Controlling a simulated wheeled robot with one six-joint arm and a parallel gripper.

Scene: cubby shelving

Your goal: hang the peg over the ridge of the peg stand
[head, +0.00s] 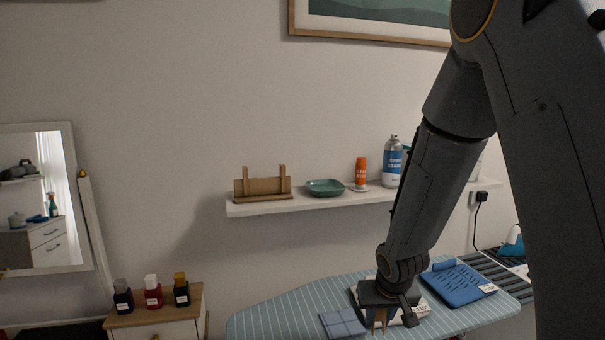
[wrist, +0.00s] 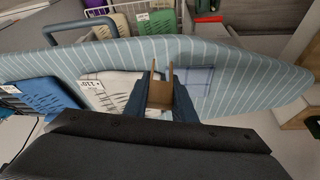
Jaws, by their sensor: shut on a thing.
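My gripper (head: 383,300) is low over the striped ironing board and shut on the peg (head: 378,319). In the wrist view, the peg (wrist: 160,95) is a brown, forked wooden piece between the two dark fingers of my gripper (wrist: 161,101). Its open end points away from the wrist. In the head view my gripper hides part of the peg, and I cannot tell whether the peg touches the board. A wooden stand (head: 263,189) with two uprights, which looks like the peg stand, is at the left end of the white wall shelf, apart from my gripper.
The wall shelf (head: 330,201) also holds a green dish (head: 325,187), an orange can (head: 361,172) and a blue-white spray can (head: 392,163). Folded blue cloths (head: 457,282) lie on the ironing board (head: 270,318). Small bottles (head: 152,291) stand on the cabinet at left.

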